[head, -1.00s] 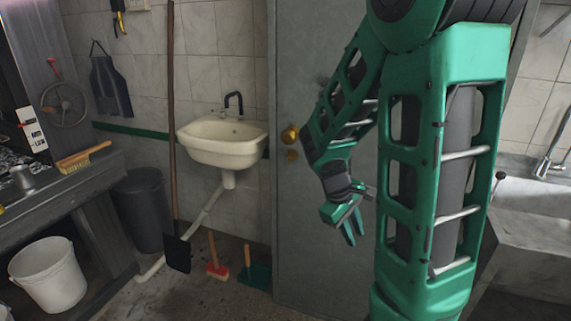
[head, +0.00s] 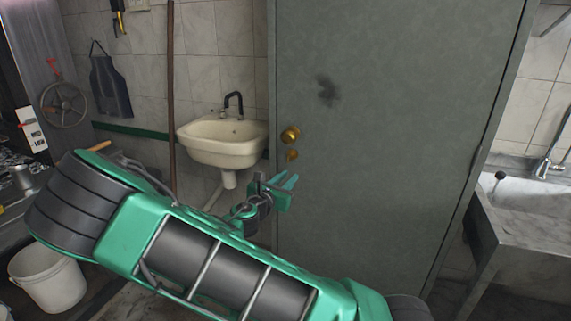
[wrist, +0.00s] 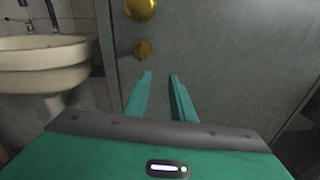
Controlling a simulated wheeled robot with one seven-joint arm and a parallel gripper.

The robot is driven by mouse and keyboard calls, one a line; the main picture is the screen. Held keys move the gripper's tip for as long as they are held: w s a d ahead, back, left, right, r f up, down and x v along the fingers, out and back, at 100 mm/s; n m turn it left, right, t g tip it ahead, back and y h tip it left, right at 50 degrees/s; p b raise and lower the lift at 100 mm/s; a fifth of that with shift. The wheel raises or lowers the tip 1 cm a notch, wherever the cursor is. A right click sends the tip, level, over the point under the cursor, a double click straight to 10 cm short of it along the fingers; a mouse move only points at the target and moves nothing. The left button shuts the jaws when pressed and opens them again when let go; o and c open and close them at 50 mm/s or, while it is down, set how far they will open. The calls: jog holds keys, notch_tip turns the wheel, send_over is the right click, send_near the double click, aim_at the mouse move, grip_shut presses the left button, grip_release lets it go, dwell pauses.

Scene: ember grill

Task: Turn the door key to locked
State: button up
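The grey door (head: 390,130) stands at the centre of the head view and looks closed. A round brass knob (head: 290,134) is near its left edge. A smaller brass key piece (head: 292,155) sits just below the knob. In the wrist view the knob (wrist: 140,8) is at the top and the key piece (wrist: 142,48) is below it, its exact angle too small to tell. My gripper (head: 289,183) is in front of the door, a little below the key piece. In the wrist view its two fingers (wrist: 162,82) are apart with nothing between them.
A cream washbasin (head: 222,140) is on the wall left of the door, near my gripper. A stone sink (head: 530,205) is at the right. A white bucket (head: 48,275) stands on the floor at the left. A long wooden handle (head: 171,90) leans beside the basin.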

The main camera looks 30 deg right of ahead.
aim_at(289, 161)
jog(key=w+d, duration=0.2)
jog(key=w+d+n+t, duration=0.1)
jog(key=w+d, duration=0.1)
jog(key=w, duration=0.1)
jog(key=w+d+r+n, duration=0.1)
jog(key=w+d, duration=0.1)
jog(key=w, duration=0.1)
jog(key=shift+w+r+t, duration=0.1)
jog(key=shift+w+t, duration=0.15)
jog(key=shift+t, duration=0.05)
